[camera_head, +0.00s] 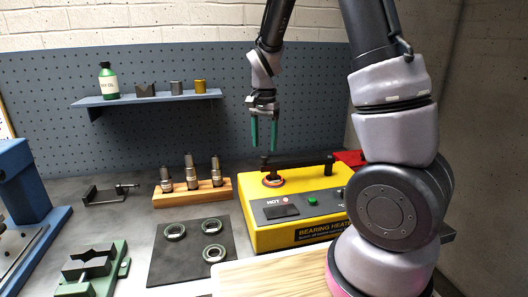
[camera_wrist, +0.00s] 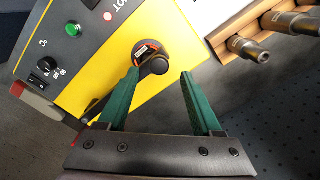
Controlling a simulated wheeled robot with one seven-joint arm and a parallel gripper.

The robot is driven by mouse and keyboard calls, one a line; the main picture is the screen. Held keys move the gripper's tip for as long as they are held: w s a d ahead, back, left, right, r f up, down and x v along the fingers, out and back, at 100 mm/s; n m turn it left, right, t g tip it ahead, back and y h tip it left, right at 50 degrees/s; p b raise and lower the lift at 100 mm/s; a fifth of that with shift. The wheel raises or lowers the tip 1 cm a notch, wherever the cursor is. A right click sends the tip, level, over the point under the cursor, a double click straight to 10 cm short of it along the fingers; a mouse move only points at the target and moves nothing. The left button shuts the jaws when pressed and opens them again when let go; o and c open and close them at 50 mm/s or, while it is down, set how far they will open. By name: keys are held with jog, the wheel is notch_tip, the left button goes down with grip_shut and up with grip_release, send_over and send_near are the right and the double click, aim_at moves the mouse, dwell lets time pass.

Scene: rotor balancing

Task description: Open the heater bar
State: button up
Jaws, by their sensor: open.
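The yellow bearing heater (camera_head: 290,222) stands on the bench with its dark heater bar (camera_head: 297,161) lying across the top. The bar's left end sits above an orange-red ring (camera_head: 273,181), and its right end meets a dark post. In the wrist view the bar (camera_wrist: 96,108) runs from a round dark end by the ring (camera_wrist: 146,47) toward the lower left, partly hidden by a finger. My gripper (camera_head: 264,147) is open and empty, its green fingers pointing down above the bar's left end. In the wrist view my gripper (camera_wrist: 158,77) has its fingertips either side of that round end.
A wooden block (camera_head: 190,194) with several metal tools stands left of the heater. A dark mat (camera_head: 178,257) with three bearing rings lies in front of it. A red item (camera_head: 350,157) is behind right. A wooden board (camera_head: 275,280) is in front.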

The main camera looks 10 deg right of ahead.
aim_at(265, 155)
jog(key=shift+f, duration=1.85)
grip_shut()
